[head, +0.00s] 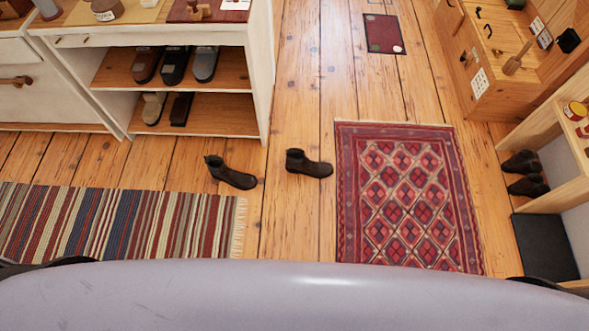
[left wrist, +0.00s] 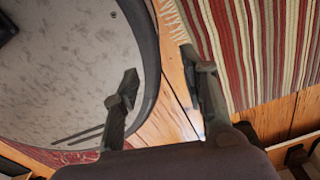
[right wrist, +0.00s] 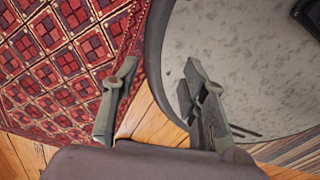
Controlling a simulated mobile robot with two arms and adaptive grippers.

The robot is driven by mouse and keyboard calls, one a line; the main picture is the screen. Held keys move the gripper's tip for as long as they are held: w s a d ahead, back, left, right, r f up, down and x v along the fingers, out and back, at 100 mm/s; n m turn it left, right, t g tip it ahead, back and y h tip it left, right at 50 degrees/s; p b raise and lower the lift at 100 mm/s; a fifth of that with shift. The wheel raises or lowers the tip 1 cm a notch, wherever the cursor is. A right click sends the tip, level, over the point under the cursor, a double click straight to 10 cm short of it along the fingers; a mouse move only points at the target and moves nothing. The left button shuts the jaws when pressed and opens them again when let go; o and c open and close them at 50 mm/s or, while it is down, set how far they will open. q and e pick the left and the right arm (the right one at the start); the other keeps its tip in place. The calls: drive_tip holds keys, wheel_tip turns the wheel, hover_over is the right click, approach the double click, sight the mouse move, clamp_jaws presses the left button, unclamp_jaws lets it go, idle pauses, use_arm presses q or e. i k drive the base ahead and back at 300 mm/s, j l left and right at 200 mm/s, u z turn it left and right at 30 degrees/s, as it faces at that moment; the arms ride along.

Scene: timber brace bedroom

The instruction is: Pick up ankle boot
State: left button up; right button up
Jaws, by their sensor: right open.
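Two dark brown ankle boots stand apart on the wooden floor in the head view. One boot (head: 231,173) is near the fringed end of the striped rug, and the other boot (head: 308,164) is just left of the red patterned rug. My left gripper (left wrist: 160,88) is open and empty in the left wrist view, with floor and the striped rug beyond it. My right gripper (right wrist: 155,90) is open and empty in the right wrist view, beside the red rug. Neither wrist view shows a boot. Neither gripper's fingers show in the head view.
A white shelf unit (head: 200,128) with several shoes stands at the back left. The striped rug (head: 120,222) and red patterned rug (head: 405,195) lie on the floor. Floor around the boots is clear.

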sight(296, 162)
drive_tip(key=i+l+u, duration=0.2)
drive_tip(key=i+l, duration=0.2)
drive_tip(key=l, duration=0.2)
drive_tip(key=i+l+u, duration=0.25)
drive_tip(key=i+l, duration=0.15)
drive_tip(key=l, duration=0.25)
drive_tip(key=i+l+u, duration=0.1)
drive_tip(key=l, duration=0.25)
drive_tip(key=i+l+u, duration=0.1)
drive_tip(key=i+l, duration=0.15)
drive_tip(key=l, duration=0.1)
